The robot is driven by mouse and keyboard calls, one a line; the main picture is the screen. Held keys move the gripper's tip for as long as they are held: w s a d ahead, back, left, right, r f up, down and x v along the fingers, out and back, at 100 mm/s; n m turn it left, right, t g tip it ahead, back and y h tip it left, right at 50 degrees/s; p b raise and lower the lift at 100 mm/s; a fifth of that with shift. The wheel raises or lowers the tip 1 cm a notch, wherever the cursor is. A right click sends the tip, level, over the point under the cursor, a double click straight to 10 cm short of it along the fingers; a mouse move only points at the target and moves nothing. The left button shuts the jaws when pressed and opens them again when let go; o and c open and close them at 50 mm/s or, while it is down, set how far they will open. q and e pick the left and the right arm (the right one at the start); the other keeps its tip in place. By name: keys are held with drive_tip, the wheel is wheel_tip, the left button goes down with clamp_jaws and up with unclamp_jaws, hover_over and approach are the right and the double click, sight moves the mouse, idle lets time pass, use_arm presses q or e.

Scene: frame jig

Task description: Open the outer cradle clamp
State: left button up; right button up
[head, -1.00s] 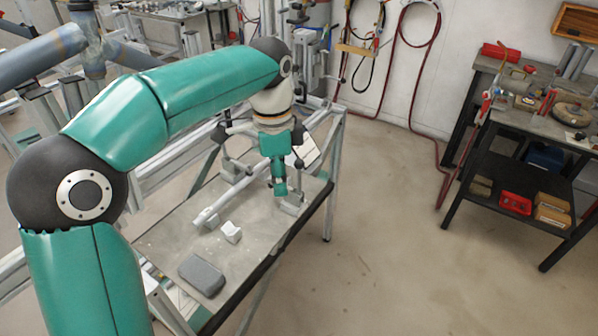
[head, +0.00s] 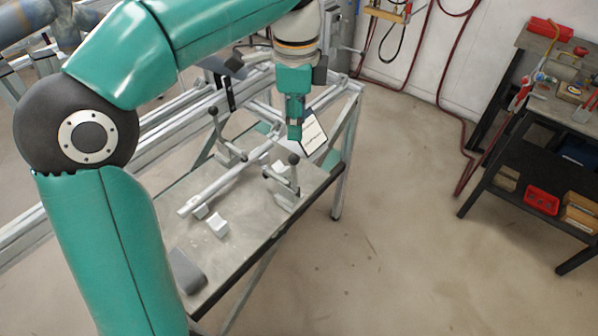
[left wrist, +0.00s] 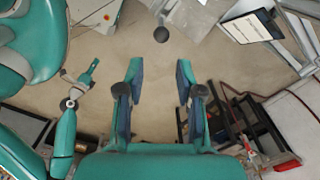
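My left gripper (head: 294,132) points down above the jig table, just above the clamp (head: 292,182) at the table's right edge. That clamp's lever stands up with a black ball knob (head: 293,159) at its top, a little below the fingertips and apart from them. In the left wrist view the left gripper (left wrist: 158,80) is open and empty, and a black ball knob (left wrist: 161,34) shows ahead between its fingers. A second clamp (head: 230,150) with a raised lever stands on the tube's other side. A teal arm part, probably my right gripper (left wrist: 86,80), shows small; its fingers are unclear.
A pale tube (head: 220,183) lies along the jig table (head: 255,220) with a small pale block (head: 217,224) beside it. A grey pad (head: 186,271) is at the near end. A white card (head: 313,135) stands behind the gripper. Floor right of the table is clear.

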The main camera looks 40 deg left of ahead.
sight(295, 175)
use_arm(q)
drive_tip(key=f, duration=1.4)
drive_tip(key=shift+s+a+f, duration=0.1)
drive_tip(key=shift+a+f, duration=0.25)
drive_tip(key=shift+f, duration=0.05)
clamp_jaws()
drive_tip(key=shift+d, duration=0.4)
drive_tip(key=shift+a, duration=0.25)
drive_tip(key=shift+d, duration=0.1)
